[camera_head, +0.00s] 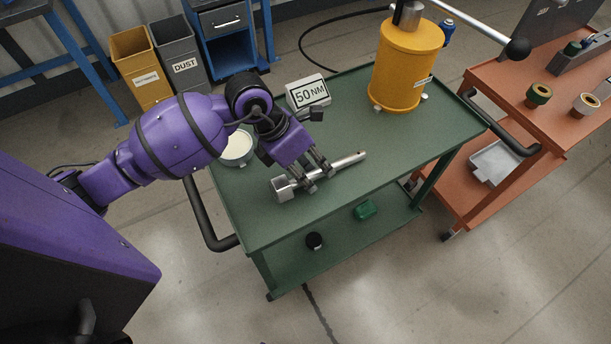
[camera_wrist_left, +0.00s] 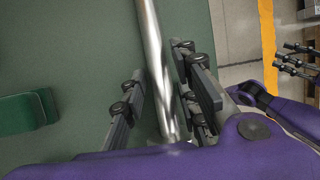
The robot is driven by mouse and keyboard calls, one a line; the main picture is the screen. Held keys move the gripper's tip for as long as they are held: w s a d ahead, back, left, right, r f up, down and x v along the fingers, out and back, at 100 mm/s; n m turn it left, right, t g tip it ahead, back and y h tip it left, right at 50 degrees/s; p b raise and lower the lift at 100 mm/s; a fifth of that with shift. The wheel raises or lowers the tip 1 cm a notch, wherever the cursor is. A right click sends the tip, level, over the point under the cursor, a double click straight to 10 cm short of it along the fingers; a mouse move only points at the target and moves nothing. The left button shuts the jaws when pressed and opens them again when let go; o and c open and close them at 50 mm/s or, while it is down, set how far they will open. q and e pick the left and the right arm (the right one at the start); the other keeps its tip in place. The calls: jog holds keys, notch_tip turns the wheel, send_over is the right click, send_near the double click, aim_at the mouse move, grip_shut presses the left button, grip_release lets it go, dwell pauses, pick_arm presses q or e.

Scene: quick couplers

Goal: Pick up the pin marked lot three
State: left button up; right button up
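A long silver metal pin (camera_head: 346,161) lies on the green cart top, slanting up to the right. A grey fitting (camera_head: 283,188) is at its near-left end; I cannot tell whether it belongs to the pin. No lot marking is legible. My left gripper (camera_head: 319,173) is low over the pin, fingers on either side of it. In the left wrist view the pin (camera_wrist_left: 153,50) runs between the spread fingers (camera_wrist_left: 160,85), with a narrow gap on the right. The dark jointed fingers of what looks like my right gripper (camera_wrist_left: 296,58) show at the right edge.
The green cart (camera_head: 400,155) also carries a "50 NM" block (camera_head: 308,93), a pale round dish (camera_head: 238,147) and a yellow cylinder (camera_head: 402,65). A green object (camera_wrist_left: 25,112) shows left of the fingers. An orange cart (camera_head: 500,85) stands right. The cart's front right top is clear.

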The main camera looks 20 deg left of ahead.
pick_arm(q)
grip_shut()
jog(key=shift+w+r, duration=0.1)
jog(key=shift+r, duration=0.05)
dwell(0.5)
